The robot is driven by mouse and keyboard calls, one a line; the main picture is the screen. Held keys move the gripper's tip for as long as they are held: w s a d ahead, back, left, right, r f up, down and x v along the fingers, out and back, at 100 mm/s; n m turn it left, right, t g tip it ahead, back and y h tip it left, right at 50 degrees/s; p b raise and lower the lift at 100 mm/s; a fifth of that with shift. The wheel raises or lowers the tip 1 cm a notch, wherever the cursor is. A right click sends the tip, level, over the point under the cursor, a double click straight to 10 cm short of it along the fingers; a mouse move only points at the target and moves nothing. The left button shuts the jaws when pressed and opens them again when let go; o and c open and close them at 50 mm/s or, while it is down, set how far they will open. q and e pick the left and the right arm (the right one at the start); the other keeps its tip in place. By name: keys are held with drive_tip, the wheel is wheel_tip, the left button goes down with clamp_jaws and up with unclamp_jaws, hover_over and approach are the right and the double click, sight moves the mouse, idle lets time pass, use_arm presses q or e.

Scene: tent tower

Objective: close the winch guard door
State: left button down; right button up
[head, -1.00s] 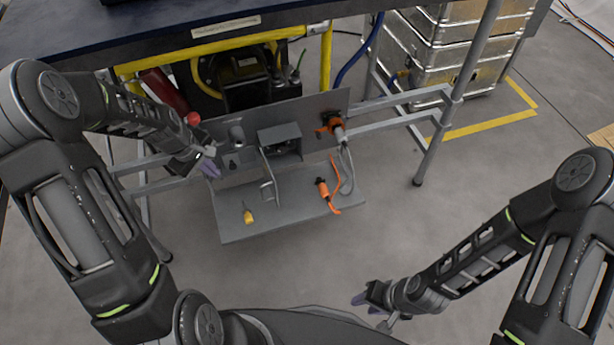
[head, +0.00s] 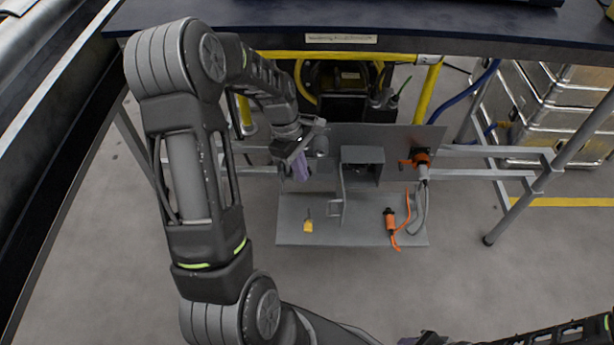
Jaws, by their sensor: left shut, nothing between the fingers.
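A small grey guard box (head: 363,157) stands on the upright grey panel under the table. A thin grey plate (head: 341,190), which looks like its door, stands out from the box's left side toward me, seen nearly edge-on, so the door looks open. My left gripper (head: 301,168) has purple fingers that are shut and empty. It is in front of the panel, left of the door and apart from it in the picture. My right gripper (head: 408,341) barely shows at the bottom edge, and its fingers are mostly cut off.
A grey shelf (head: 290,232) below the panel carries a yellow tag (head: 308,226) and an orange connector (head: 390,221). An orange-and-grey plug (head: 421,163) is on the panel's right. Metal frame bars (head: 487,175) extend right. Metal cases (head: 550,110) stand behind. The front floor is clear.

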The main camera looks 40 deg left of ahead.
use_arm(q)
drive_tip(key=d+f+b, duration=0.2)
drive_tip(key=d+f, duration=0.4)
drive_tip(key=f, duration=0.2)
drive_tip(key=shift+w+f, duration=0.2)
drive_tip(key=shift+w, duration=0.2)
